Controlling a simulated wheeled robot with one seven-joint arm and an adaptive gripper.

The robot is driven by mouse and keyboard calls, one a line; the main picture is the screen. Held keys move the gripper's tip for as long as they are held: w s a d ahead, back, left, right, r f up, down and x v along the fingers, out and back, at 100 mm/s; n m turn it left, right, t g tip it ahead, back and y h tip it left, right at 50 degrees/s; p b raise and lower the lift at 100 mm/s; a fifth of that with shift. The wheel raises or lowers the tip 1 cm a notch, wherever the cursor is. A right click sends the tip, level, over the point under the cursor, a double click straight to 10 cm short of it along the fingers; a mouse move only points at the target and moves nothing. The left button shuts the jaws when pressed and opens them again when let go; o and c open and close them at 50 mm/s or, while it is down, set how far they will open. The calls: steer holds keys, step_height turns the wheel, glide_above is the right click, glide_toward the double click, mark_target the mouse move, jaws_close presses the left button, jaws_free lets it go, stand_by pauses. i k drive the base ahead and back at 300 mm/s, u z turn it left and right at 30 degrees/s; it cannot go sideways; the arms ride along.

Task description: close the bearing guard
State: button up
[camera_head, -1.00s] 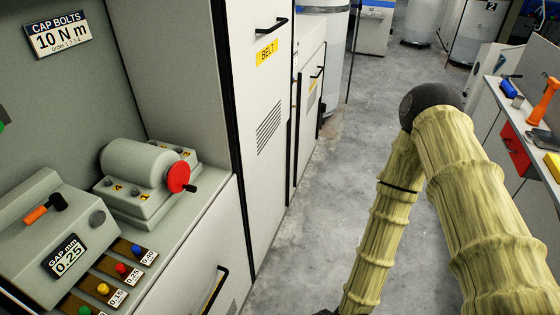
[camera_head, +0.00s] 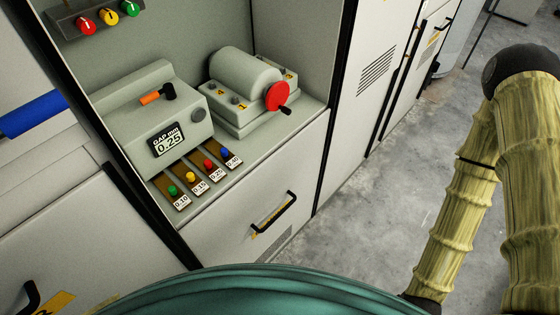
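A grey bearing housing (camera_head: 248,82) with a rounded top and a red disc with a dark crank knob (camera_head: 277,97) stands uncovered in an open recess, right of a grey gauge block (camera_head: 150,120). Yellow numbered tags mark its base. I cannot tell which part is the bearing guard; no panel covers the recess front. A blue bar (camera_head: 32,114) lies across a pale surface left of the recess; I cannot tell whether it belongs to a guard. My arm shows at the right, its lower end reaching the bottom edge. My gripper is out of view.
Several colour-tipped feeler strips (camera_head: 190,178) lie before the gauge block. An orange-handled tool (camera_head: 158,96) rests on that block. A black handle (camera_head: 274,214) sticks out below the recess. Indicator knobs (camera_head: 108,17) are above. Clear grey floor (camera_head: 385,190) lies right of the cabinets.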

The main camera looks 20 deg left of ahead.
mark_target(251, 222)
steer(key=u, duration=1.75)
steer(key=k, duration=1.45)
steer(key=z, duration=0.8)
steer(key=i, duration=0.5)
steer(key=u, duration=0.05)
